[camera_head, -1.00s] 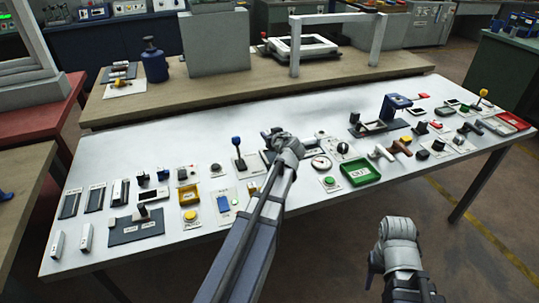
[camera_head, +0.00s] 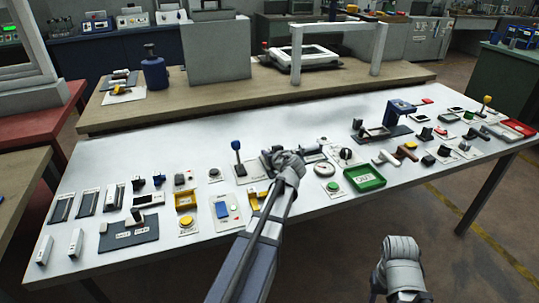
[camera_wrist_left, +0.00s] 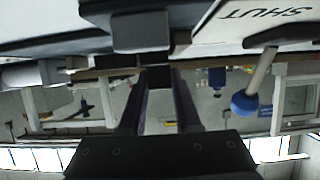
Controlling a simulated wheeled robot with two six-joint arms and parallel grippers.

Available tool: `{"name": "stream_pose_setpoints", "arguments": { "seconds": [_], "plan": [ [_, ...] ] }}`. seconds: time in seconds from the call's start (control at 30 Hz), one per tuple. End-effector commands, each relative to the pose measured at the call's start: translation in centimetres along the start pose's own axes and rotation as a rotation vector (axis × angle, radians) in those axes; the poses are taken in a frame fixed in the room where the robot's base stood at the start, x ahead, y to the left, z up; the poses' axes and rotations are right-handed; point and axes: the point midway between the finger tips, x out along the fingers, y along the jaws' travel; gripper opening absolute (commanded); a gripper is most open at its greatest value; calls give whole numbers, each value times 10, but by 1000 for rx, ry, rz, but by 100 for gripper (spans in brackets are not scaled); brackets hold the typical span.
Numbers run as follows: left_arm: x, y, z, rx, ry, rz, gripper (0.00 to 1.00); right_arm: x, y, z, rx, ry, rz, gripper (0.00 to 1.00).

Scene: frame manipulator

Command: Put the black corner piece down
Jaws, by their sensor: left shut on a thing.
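My left gripper (camera_head: 286,160) is low over the middle of the white table, just right of the blue-knobbed lever (camera_head: 237,146). In the left wrist view its two dark fingers (camera_wrist_left: 155,82) are close together, with a small black piece (camera_wrist_left: 153,77) between their tips. It looks like the black corner piece, but its shape is mostly hidden. A grey block (camera_wrist_left: 140,32) lies right beyond the tips; I cannot tell whether the piece touches it. My right gripper (camera_head: 398,262) hangs off the table's front edge; its fingers are not clear.
The lever (camera_wrist_left: 245,104) stands close beside the left fingers, by a plate marked SHUT (camera_wrist_left: 265,17). A green tray (camera_head: 364,178), a round gauge (camera_head: 324,169) and yellow holders (camera_head: 186,199) are near. A dark mat (camera_head: 128,234) is at left. Bare table lies behind.

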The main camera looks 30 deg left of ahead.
Motion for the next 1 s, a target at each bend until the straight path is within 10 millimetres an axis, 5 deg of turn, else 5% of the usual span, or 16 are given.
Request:
{"name": "stream_pose_setpoints", "arguments": {
  "seconds": [0.13, 0.17, 0.4, 0.77, 1.0],
  "plan": [
    [2, 0, 5, 0, 0, 0, 0, 5, 0, 0, 0, 0, 0, 50],
    [2, 0, 4, 0, 0, 0, 34, 4, 0, 0, 0, 0, 0, 50],
    [1, 0, 3, 0, 0, 0, 61, 3, 0, 0, 0, 0, 0, 50],
    [-3, 0, -3, 0, 0, 0, 62, -4, 0, 0, 0, 0, 0, 50],
    [-52, -2, -3, 2, 0, 3, 62, -22, 2, 1, 0, 0, 0, 50]
  ]
}}
